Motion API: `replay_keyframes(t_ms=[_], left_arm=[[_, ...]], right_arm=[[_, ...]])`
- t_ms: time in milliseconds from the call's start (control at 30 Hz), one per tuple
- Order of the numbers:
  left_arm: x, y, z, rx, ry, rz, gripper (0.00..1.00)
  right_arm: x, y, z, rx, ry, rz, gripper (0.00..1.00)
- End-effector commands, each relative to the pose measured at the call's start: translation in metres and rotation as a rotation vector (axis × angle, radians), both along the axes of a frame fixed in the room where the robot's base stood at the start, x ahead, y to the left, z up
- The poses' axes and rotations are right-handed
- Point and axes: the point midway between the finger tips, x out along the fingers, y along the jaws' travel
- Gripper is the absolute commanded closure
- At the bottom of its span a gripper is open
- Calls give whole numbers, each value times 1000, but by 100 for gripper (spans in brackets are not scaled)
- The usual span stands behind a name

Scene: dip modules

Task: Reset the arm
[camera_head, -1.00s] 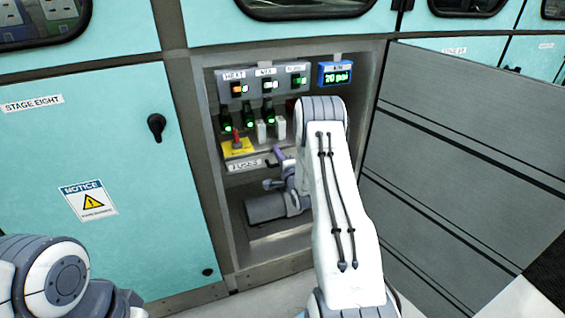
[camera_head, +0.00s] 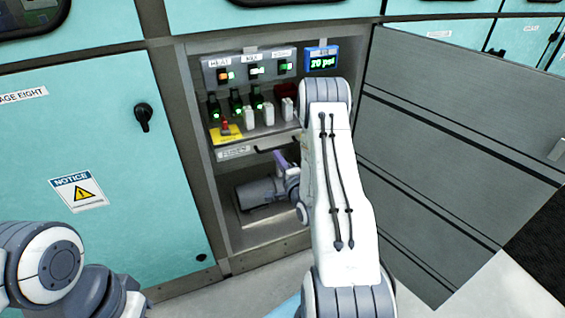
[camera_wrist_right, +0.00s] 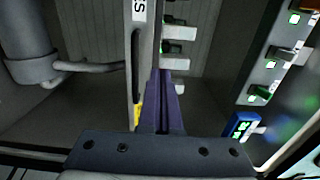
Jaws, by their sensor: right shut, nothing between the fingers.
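My right arm (camera_head: 340,190) is white and grey and reaches up in front of the open recess in the camera_head view. My right gripper (camera_head: 281,159) shows there as purple fingers just below the drawer labelled FUSES (camera_head: 236,153). In the right wrist view the purple fingers (camera_wrist_right: 165,88) are together with nothing between them. A grey panel edge with a dark handle (camera_wrist_right: 137,75) stands just left of them. Part of my left arm (camera_head: 50,265) shows at the lower left; its gripper is out of view.
The recess holds switches under a lit panel (camera_head: 246,70), a blue pressure display (camera_head: 322,59), several modules, and a yellow card (camera_head: 226,136) with a red piece. A grey cylinder (camera_head: 257,192) lies low inside. The open grey door (camera_head: 450,150) stands on the right.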

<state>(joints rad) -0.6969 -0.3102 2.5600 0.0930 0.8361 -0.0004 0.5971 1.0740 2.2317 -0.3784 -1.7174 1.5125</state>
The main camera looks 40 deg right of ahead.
Motion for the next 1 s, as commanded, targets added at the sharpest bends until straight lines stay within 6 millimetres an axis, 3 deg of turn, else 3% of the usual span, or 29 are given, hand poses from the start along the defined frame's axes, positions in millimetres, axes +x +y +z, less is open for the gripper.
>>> replay_keyframes(t_ms=[100,267,467,567,667,800,900,1000], left_arm=[[0,0,1,0,0,0,100],[0,0,1,0,0,0,100],[0,0,1,0,0,0,100],[0,0,1,0,0,0,100],[0,0,1,0,0,0,100],[0,0,1,0,0,0,100],[0,0,1,0,0,0,100],[0,0,1,0,0,0,100]], right_arm=[[-16,3,-1,0,2,-1,100],[-25,5,0,-1,0,-1,100],[-24,8,1,-9,7,5,100],[-12,22,4,-57,59,43,100],[9,54,9,-166,174,120,100],[28,120,19,-392,386,280,100],[24,168,26,-557,526,407,100],[6,215,36,-716,649,547,100]])
